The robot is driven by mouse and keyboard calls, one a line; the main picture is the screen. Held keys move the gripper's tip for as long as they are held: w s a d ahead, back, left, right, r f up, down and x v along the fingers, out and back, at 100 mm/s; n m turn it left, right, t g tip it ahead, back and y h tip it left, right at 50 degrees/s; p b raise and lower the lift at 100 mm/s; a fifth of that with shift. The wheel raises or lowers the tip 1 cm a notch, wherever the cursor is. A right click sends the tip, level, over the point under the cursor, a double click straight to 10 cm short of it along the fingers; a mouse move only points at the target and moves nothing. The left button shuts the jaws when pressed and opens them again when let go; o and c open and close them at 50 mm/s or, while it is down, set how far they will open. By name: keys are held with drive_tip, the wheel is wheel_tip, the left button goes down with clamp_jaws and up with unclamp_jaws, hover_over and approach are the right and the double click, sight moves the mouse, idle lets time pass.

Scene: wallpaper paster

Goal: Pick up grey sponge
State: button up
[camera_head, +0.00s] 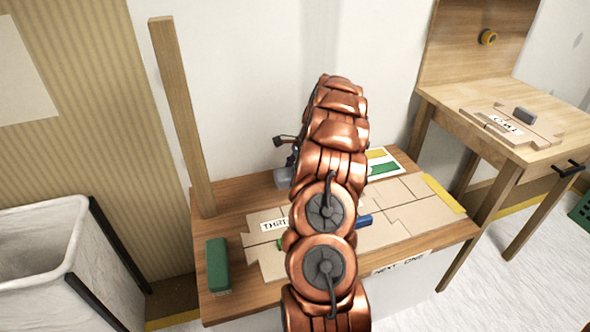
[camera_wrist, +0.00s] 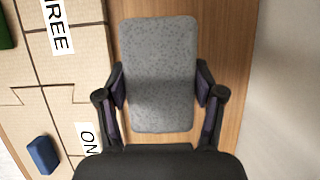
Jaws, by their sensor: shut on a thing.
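The grey sponge (camera_wrist: 159,60) is a speckled, rounded block. In the wrist view it sits between the two dark fingers of my gripper (camera_wrist: 160,88), which press on its left and right sides. Wooden tabletop shows behind it; I cannot tell whether it still touches the wood. In the head view a small light grey piece of it (camera_head: 283,178) shows at the back of the low table, by the wall. My copper arm hides most of the gripper there.
The low wooden table (camera_head: 222,300) holds a puzzle-like board (camera_head: 410,215), a green block (camera_head: 217,265) and a blue block (camera_head: 364,220). A wooden post (camera_head: 180,115) stands at its back left. A second table (camera_head: 555,150) at right bears a dark grey block (camera_head: 524,115). A white bin (camera_head: 45,265) stands left.

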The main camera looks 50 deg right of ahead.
drive_tip(key=s+a, duration=0.2)
drive_tip(key=a, duration=0.1)
drive_tip(key=s+a+p, duration=0.1)
drive_tip(key=s+a, duration=0.1)
drive_tip(key=a, duration=0.1)
drive_tip(key=s+a+r, duration=0.1)
drive_tip(key=s+a, duration=0.1)
drive_tip(key=a, duration=0.2)
idle(0.4)
drive_tip(key=o, duration=0.5)
drive_tip(key=shift+c, duration=0.2)
drive_tip(key=c, duration=0.6)
drive_tip(key=shift+r, duration=0.1)
